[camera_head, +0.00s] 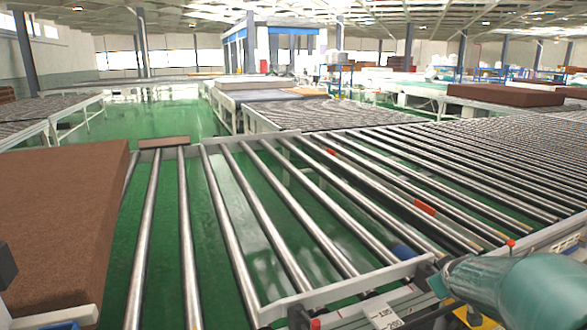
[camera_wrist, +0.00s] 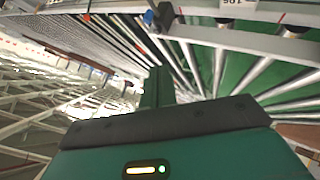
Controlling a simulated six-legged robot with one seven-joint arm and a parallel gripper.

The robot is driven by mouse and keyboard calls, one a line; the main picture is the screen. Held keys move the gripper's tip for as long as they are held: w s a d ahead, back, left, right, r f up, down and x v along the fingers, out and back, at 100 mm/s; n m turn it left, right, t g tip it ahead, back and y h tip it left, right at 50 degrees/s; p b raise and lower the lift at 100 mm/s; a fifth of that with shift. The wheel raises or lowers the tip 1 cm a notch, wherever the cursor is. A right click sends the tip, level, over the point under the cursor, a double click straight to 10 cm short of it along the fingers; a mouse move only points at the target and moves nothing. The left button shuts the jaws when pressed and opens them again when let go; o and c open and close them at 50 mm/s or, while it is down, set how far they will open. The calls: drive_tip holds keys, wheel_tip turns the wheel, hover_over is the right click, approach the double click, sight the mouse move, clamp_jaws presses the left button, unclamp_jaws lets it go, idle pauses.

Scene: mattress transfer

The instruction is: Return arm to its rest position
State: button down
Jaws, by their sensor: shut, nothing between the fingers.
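My gripper (camera_wrist: 157,90) shows in the wrist view as a narrow green finger pair beyond a dark bar and a green housing with a lit indicator. The fingers are together with nothing between them. They are out over the roller conveyor, with no visible contact. In the head view, a teal part of my arm lies low at the lower right, by the conveyor's near edge; the fingers cannot be made out there. A brown mattress (camera_head: 62,210) lies on the left side of the conveyor, apart from my arm.
The roller conveyor (camera_head: 290,310) fills the foreground, with bare rollers in the middle. Its metal frame runs close beside my arm. More conveyors stand behind, with a brown mattress (camera_head: 505,95) at the back right. Green floor (camera_head: 165,122) is open at the back left.

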drive_tip(key=s+a+r+m+g+y, duration=0.1)
drive_tip(key=s+a+r+g+y, duration=0.1)
drive_tip(key=s+a, duration=0.9)
drive_tip(key=s+a+r+m+g+y, duration=0.1)
drive_tip(key=s+a+m+g+y, duration=0.1)
drive_tip(key=s+a, duration=0.9)
drive_tip(key=s, duration=0.4)
drive_tip(key=shift+a+r+m, duration=0.3)
drive_tip(key=shift+a+r, duration=0.1)
drive_tip(key=shift+a, duration=0.15)
